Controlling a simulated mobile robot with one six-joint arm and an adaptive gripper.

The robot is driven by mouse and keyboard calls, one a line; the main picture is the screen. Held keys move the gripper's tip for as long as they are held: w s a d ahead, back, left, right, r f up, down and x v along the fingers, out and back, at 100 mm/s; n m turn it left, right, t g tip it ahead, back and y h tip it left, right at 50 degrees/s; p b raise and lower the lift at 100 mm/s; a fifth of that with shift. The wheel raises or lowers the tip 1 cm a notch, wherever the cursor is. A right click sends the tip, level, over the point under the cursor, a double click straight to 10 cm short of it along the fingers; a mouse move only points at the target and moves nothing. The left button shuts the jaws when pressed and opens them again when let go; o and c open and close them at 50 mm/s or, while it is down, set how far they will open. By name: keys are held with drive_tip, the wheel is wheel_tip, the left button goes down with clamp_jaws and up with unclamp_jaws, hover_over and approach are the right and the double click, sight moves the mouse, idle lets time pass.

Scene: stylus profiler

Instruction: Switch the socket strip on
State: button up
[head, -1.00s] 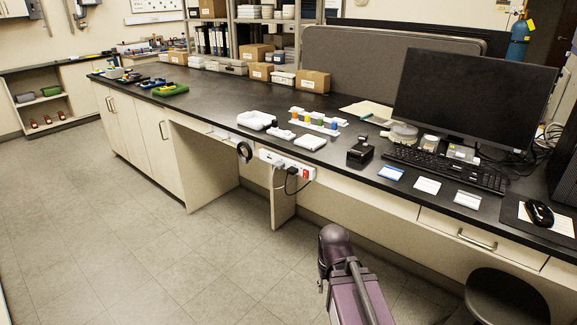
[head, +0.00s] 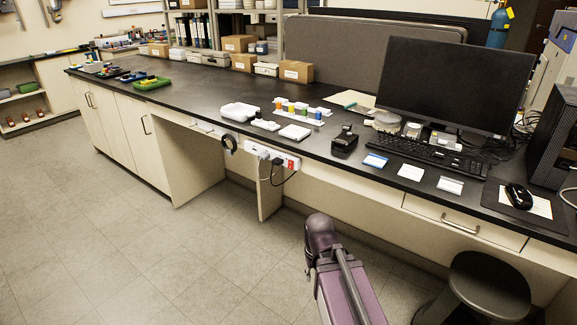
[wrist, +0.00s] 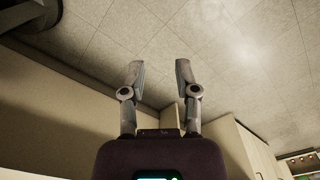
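The white socket strip (head: 272,155) is fixed along the front edge of the black bench, with dark plugs and hanging cords in its left and middle part. A small red switch (head: 291,164) sits near its right end. I cannot tell the switch's position. In the wrist view my gripper (wrist: 158,76) is open and empty, its two fingers apart, with floor and pale cabinet panels behind it. The strip does not show in the wrist view. In the head view my purple arm is low in front of the bench, below and right of the strip; the fingers are hidden there.
A dark stool (head: 488,285) stands at the lower right. The floor left of my arm is clear.

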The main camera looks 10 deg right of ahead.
drive_tip(key=shift+c, duration=0.2)
drive_tip(key=shift+w, duration=0.1)
clamp_jaws()
drive_tip(key=w+n+t+h+b, duration=0.35)
drive_tip(key=w+h, duration=0.45)
drive_tip(key=w, duration=1)
drive_tip(key=w+a+r+n+t+h+b, duration=0.2)
drive_tip(key=w+a+r+t, duration=0.2)
drive_tip(key=w, duration=0.4)
drive_tip(key=w+a+r+n+t+h+b, duration=0.1)
drive_tip(key=w+a+r+n+t+b, duration=0.1)
drive_tip(key=w+a, duration=0.5)
wheel_tip(320, 180, up, 3)
drive_tip(key=shift+w+a+f+n+t+h, duration=0.15)
drive_tip(key=shift+w+n+t+h, duration=0.25)
drive_tip(key=shift+w+n+t, duration=0.6)
drive_tip(key=shift+s+m, duration=0.2)
drive_tip(key=shift+m, duration=0.05)
